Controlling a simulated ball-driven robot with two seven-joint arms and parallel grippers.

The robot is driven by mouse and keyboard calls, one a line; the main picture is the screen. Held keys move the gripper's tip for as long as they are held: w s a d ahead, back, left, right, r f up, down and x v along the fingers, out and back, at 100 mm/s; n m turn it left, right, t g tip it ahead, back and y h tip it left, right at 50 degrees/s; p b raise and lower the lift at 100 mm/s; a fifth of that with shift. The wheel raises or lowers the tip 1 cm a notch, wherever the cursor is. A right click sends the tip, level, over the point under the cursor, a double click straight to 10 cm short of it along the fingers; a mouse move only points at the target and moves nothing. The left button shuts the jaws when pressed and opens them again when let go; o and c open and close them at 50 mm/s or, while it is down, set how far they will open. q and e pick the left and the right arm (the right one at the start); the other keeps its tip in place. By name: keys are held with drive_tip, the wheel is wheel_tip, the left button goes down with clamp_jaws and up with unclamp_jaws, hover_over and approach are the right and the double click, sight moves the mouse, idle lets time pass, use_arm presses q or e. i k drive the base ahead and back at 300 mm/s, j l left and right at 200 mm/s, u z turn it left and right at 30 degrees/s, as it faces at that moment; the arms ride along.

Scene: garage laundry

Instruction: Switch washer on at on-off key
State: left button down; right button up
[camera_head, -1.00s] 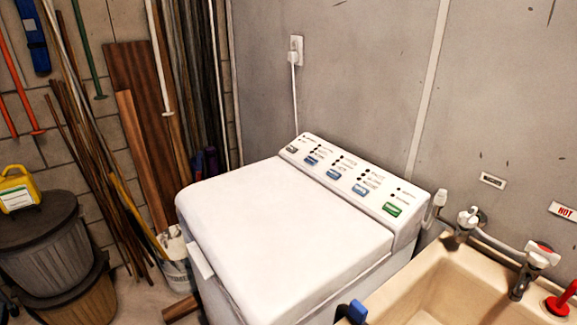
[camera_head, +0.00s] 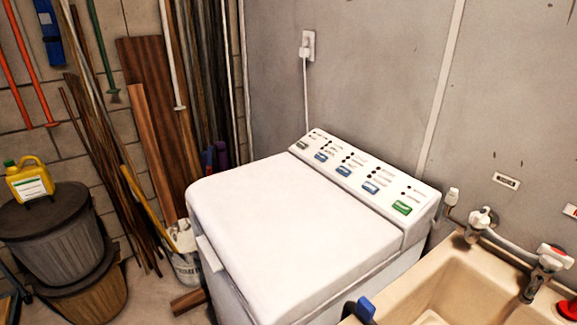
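A white top-loading washer (camera_head: 290,215) stands against the grey wall with its lid shut. Its sloped control panel (camera_head: 418,191) runs along the back edge. A row of keys lies on it: a grey-green key (camera_head: 302,146) at the far left end, blue keys (camera_head: 343,171) in the middle and a bright green key (camera_head: 402,207) at the near right end. The key labels are too small to read, so I cannot tell which is the on-off key. Neither of my grippers is in view.
A beige sink (camera_head: 440,285) with taps (camera_head: 548,262) stands right of the washer. A blue object (camera_head: 366,308) is at its left front. Stacked bins (camera_head: 55,245), a bucket (camera_head: 186,268) and leaning boards (camera_head: 150,115) stand left. A plug (camera_head: 307,48) sits in the wall outlet.

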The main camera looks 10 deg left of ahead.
sight(301, 144)
drive_tip(key=j+z, duration=0.1)
drive_tip(key=z, duration=0.55)
drive_tip(key=j+z, duration=0.35)
drive_tip(key=k+j+z, duration=0.1)
drive_tip(key=j+z, duration=0.3)
drive_tip(key=k+j+z, duration=0.15)
drive_tip(key=j+z, duration=0.2)
drive_tip(key=k+j, duration=0.2)
drive_tip(key=j, duration=0.25)
drive_tip(key=k+j+z, duration=0.1)
drive_tip(key=j, duration=0.3)
drive_tip(key=k+j, duration=0.25)
drive_tip(key=j, duration=0.15)
drive_tip(key=k+j+z, duration=0.1)
drive_tip(key=j, duration=0.35)
drive_tip(key=k, duration=0.05)
